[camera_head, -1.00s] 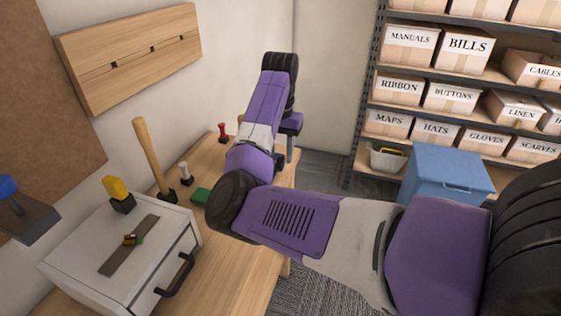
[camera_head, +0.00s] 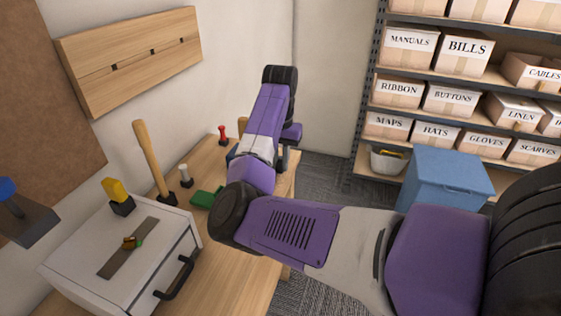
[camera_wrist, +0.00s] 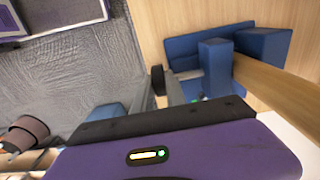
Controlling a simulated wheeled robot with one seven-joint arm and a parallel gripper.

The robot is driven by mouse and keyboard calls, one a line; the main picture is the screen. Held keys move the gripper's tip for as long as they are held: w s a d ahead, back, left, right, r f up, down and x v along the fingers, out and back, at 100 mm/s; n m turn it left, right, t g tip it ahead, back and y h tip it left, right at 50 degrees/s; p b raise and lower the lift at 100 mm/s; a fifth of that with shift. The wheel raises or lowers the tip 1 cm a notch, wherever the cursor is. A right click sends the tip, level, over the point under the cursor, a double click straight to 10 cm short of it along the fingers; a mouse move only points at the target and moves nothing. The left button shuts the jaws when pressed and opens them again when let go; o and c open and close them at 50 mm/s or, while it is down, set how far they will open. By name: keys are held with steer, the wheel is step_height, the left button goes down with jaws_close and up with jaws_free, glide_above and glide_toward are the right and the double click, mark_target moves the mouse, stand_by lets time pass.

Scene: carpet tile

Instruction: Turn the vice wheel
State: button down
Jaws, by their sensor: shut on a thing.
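The blue vice (camera_wrist: 213,68) stands on the wooden bench in the wrist view, with a wooden bar (camera_wrist: 275,85) beside its jaws. A small dark round part, apparently the vice wheel (camera_wrist: 157,80), shows nearly edge-on at the bench edge. My gripper (camera_wrist: 165,88) has its grey fingers at this wheel and is shut on it. The purple gripper body hides the lower part of the view. In the head view my arm covers most of the vice; only a small blue piece (camera_head: 232,152) shows left of the forearm.
The bench (camera_head: 245,262) holds a white drawer box (camera_head: 90,250), a wooden-handled tool (camera_head: 150,155), a green block (camera_head: 205,198) and small red and white pieces. A blue crate (camera_head: 447,180) and a shelf of cartons stand right. Carpet lies open beyond the bench edge.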

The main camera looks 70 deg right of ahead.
steer(key=shift+h, duration=0.3)
steer(key=shift+a+h+p, duration=0.25)
steer(key=shift+h+p, duration=0.05)
steer(key=shift+h, duration=0.6)
steer(key=shift+a+f+t+h+b, duration=0.15)
steer(key=shift+h+b, duration=0.15)
steer(key=shift+h, duration=0.65)
steer(key=shift+a+t+h+b, duration=0.15)
steer(key=shift+h+b, duration=0.15)
steer(key=shift+h, duration=0.65)
steer(key=shift+d, duration=0.1)
steer(key=c, duration=1.4)
jaws_free()
steer(key=shift+o, duration=0.2)
steer(key=v, duration=0.8)
steer(key=shift+f, duration=0.1)
